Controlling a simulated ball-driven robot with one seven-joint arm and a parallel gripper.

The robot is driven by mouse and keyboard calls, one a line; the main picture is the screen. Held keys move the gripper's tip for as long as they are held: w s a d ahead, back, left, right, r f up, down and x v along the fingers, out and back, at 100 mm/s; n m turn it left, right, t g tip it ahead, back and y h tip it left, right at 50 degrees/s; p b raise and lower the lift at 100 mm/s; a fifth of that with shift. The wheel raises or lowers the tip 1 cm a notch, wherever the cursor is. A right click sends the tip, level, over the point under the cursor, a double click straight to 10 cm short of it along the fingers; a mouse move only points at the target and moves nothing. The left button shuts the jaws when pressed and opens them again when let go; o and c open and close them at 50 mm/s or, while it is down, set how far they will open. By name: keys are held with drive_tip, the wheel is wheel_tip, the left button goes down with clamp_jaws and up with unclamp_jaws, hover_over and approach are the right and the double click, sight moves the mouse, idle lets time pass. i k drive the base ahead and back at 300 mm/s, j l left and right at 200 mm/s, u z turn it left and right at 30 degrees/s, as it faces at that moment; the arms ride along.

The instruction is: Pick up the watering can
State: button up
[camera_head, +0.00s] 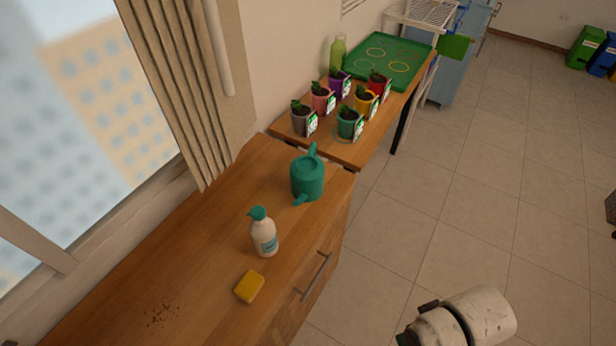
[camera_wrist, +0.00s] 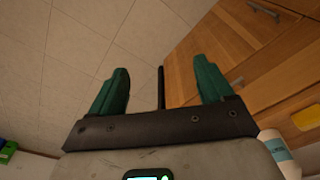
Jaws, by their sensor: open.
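The teal watering can (camera_head: 308,179) stands upright on the far end of the wooden cabinet top in the head view. Its spout and handle point roughly toward and away from me. My gripper shows in the wrist view with two green fingers (camera_wrist: 160,88) spread apart and nothing between them. In the head view only a white part of my arm shows at the lower right, over the floor, well apart from the can. The can is not seen in the wrist view.
A white spray bottle with a teal top (camera_head: 264,235) and a yellow sponge (camera_head: 249,286) are on the cabinet (camera_head: 190,270) nearer me. Dark crumbs (camera_head: 161,314) lie at its left. Several potted plants and a green tray (camera_head: 410,78) fill the table beyond.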

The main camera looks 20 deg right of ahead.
sight(307, 171)
drive_tip(key=i+l+u, duration=0.1)
drive_tip(key=l, duration=0.3)
drive_tip(key=i+l+u, duration=0.1)
drive_tip(key=i+l, duration=0.15)
drive_tip(key=l, duration=0.2)
drive_tip(key=i+l+u, duration=0.1)
drive_tip(key=l, duration=0.35)
drive_tip(key=i+l+u, duration=0.15)
drive_tip(key=l, duration=0.3)
drive_tip(key=i+l+u, duration=0.1)
drive_tip(key=l, duration=0.4)
drive_tip(key=i+l+u, duration=0.1)
drive_tip(key=l, duration=0.35)
drive_tip(key=i+l+u, duration=0.1)
drive_tip(key=l, duration=0.4)
